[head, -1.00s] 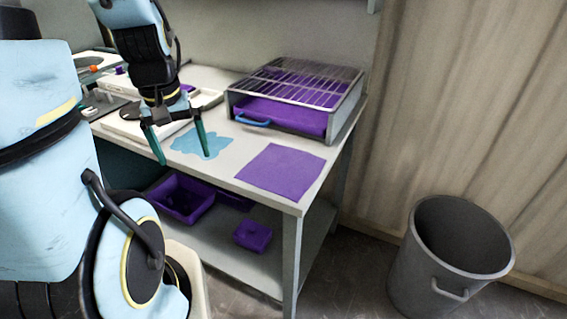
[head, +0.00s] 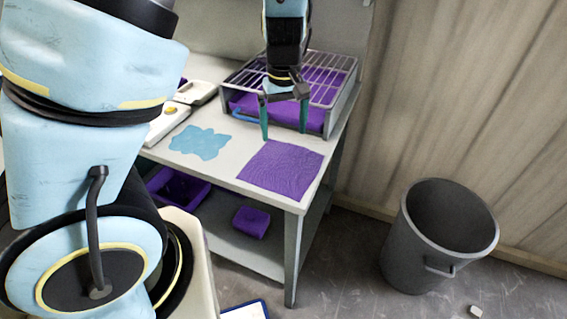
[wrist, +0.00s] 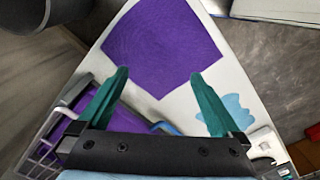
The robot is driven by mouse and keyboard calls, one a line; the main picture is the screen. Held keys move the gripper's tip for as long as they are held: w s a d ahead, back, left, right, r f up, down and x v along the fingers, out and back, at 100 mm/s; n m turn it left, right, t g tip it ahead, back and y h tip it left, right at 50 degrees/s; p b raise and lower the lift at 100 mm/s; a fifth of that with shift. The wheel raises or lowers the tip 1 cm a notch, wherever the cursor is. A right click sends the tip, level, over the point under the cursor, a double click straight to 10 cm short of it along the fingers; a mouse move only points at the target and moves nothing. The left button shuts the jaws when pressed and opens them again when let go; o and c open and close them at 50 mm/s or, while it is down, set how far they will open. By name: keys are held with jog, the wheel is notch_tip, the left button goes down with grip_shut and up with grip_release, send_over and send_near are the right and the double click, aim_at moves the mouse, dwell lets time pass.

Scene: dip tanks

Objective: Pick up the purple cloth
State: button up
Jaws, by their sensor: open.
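The purple cloth (head: 281,170) lies flat near the front right corner of the table; it also shows in the wrist view (wrist: 160,42), beyond my fingertips. My gripper (head: 284,132) is open and empty, with green fingers pointing down. In the head view it is above the table, just behind the cloth and in front of the rack. In the wrist view my gripper (wrist: 160,88) has its fingers spread wide at the cloth's near edge, apparently still above it.
A blue puddle (head: 199,142) lies left of the cloth. A metal rack tray (head: 343,101) with purple inside and a blue handle stands behind. Purple bins (head: 251,222) sit on the lower shelf. A grey trash can (head: 412,262) stands right of the table (head: 222,170).

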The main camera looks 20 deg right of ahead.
jog(key=b, duration=0.7)
send_over(283, 166)
notch_tip(283, 166, down, 8)
jog(key=shift+d+r, duration=0.1)
jog(key=shift+r, duration=0.05)
jog(key=shift+f+b, duration=0.7)
jog(key=shift+f, duration=0.3)
jog(key=shift+f, duration=0.1)
jog(key=shift+c, duration=0.4)
jog(key=c, duration=1.5)
notch_tip(283, 166, up, 12)
jog(key=p, duration=1.2)
jog(key=shift+r, duration=0.2)
grip_shut()
jog(key=shift+f, duration=0.15)
notch_tip(283, 166, up, 9)
